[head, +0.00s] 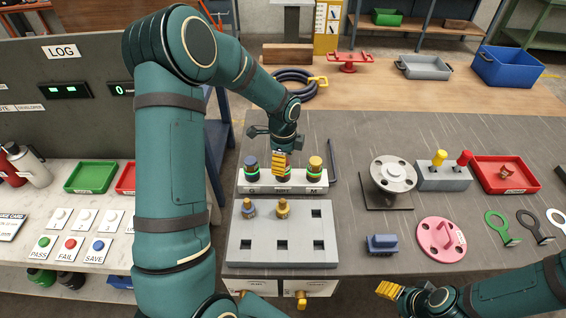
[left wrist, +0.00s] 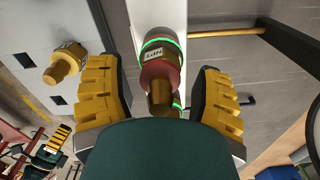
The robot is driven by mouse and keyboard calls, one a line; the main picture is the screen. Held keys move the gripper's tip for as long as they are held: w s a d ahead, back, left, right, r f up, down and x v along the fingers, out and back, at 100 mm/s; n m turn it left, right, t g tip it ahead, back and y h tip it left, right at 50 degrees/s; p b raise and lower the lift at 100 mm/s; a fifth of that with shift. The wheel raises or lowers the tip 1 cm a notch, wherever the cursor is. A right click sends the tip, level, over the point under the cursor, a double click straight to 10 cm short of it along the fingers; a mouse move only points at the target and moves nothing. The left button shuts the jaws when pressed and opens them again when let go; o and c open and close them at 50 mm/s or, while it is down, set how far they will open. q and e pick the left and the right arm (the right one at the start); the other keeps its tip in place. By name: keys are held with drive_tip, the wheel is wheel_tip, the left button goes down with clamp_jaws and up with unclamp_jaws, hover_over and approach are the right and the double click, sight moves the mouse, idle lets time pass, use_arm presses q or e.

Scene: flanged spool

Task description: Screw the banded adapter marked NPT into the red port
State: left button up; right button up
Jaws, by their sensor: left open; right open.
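My left gripper (head: 281,162) is over the middle post of the white three-post strip (head: 262,189). In the left wrist view, its two yellow-padded fingers (left wrist: 160,103) are open on either side of a dark red and brass piece (left wrist: 161,70) labelled NPT. A lit green ring is at its far end. I cannot tell whether the fingers touch it, or where adapter and red port meet. Two other adapters, one blue-banded (head: 249,208) and one brass-yellow (head: 283,208), stand in the grey tray (head: 265,250). My right gripper (head: 388,290) is open and empty at the front edge.
A dark blue post (head: 252,170) and a yellow post (head: 315,170) flank the gripper closely. A flanged spool (head: 392,175) stands to the right, with a pink disc (head: 440,240) and a blue block (head: 381,245) in front. A black bent bar (head: 332,160) lies beside the strip.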

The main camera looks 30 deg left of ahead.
use_arm(q)
wheel_tip(320, 180, up, 11)
drive_tip(key=shift+f, duration=0.15)
